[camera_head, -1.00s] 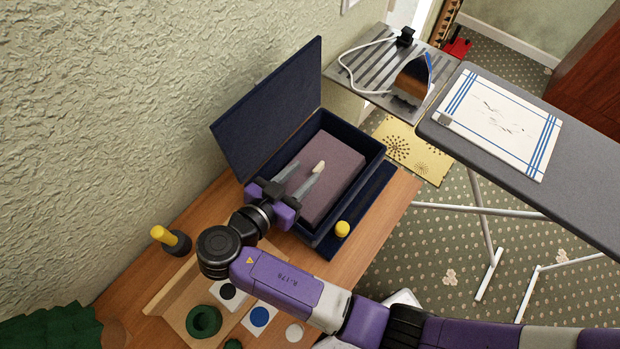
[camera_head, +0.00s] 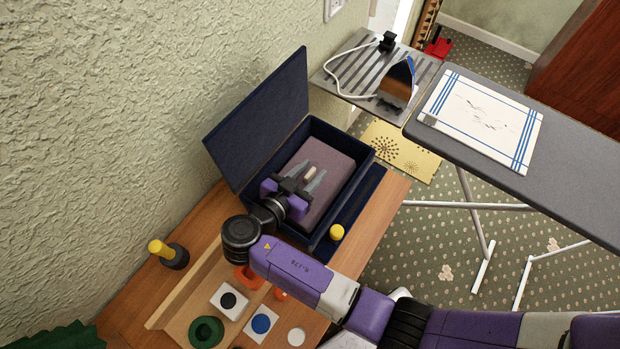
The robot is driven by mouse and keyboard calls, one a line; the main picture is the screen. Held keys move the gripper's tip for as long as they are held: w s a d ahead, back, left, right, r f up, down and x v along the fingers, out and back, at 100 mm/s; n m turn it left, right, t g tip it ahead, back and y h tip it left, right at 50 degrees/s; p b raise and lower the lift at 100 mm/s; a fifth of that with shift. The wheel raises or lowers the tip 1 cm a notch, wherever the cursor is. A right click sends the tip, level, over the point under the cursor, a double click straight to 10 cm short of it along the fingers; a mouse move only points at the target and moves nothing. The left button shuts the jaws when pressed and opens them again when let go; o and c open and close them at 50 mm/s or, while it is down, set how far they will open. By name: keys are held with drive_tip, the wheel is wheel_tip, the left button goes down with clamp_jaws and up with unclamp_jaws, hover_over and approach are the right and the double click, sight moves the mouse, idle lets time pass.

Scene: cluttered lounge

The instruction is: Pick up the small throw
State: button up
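The likely small throw (camera_head: 334,164) is a mauve, block-shaped folded piece lying flat in an open dark blue box (camera_head: 363,171). I see nothing held. I cannot tell whether the fingertips touch the throw. The gripper's purple body covers the throw's near left edge.
The box lid (camera_head: 262,120) stands open toward the wall. A yellow knob (camera_head: 337,232) is by the box's front. A yellow-topped dark object (camera_head: 168,253) and a wooden tray (camera_head: 170,306) with coloured pieces share the wooden table (camera_head: 386,205). An ironing board (camera_head: 570,180) stands right.

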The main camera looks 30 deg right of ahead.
drive_tip(key=shift+c, duration=0.5)
clamp_jaws()
idle(0.8)
